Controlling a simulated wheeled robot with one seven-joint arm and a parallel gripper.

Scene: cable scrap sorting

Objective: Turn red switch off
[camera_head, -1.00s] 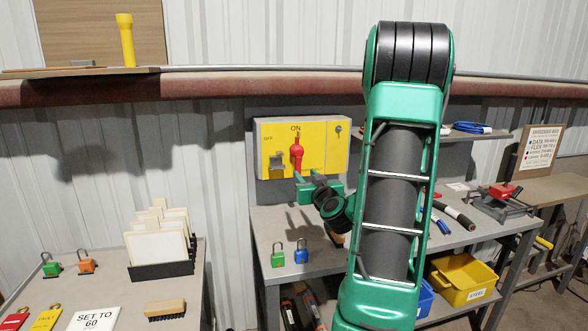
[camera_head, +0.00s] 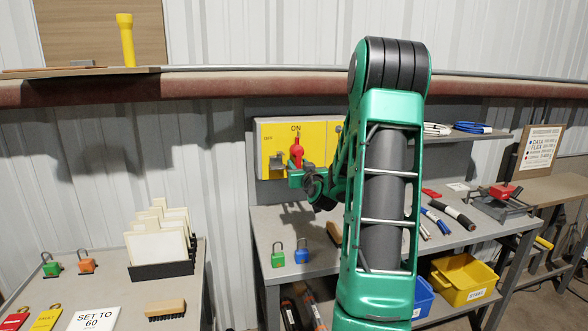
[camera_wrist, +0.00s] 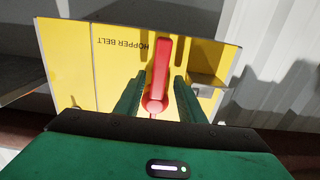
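The red switch (camera_head: 296,152) is on the front of a yellow box (camera_head: 318,135) on the wall. Its handle is lined up with the ON mark above it; the OFF mark is to the left. My gripper (camera_head: 297,176) is at the box, at the switch's lower part. In the wrist view, the red handle (camera_wrist: 157,78) lies between the two green fingers of my gripper (camera_wrist: 159,82). Gaps show on both sides, so the fingers are open around it. The box's printed words, HOPPER BELT, appear upside down there. My arm hides the right part of the box in the head view.
A metal hasp (camera_head: 277,161) juts from the box left of the switch. Green (camera_head: 278,259) and blue (camera_head: 301,256) padlocks stand on the bench (camera_head: 270,222) below. A shelf (camera_head: 465,136) with cables is at the right.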

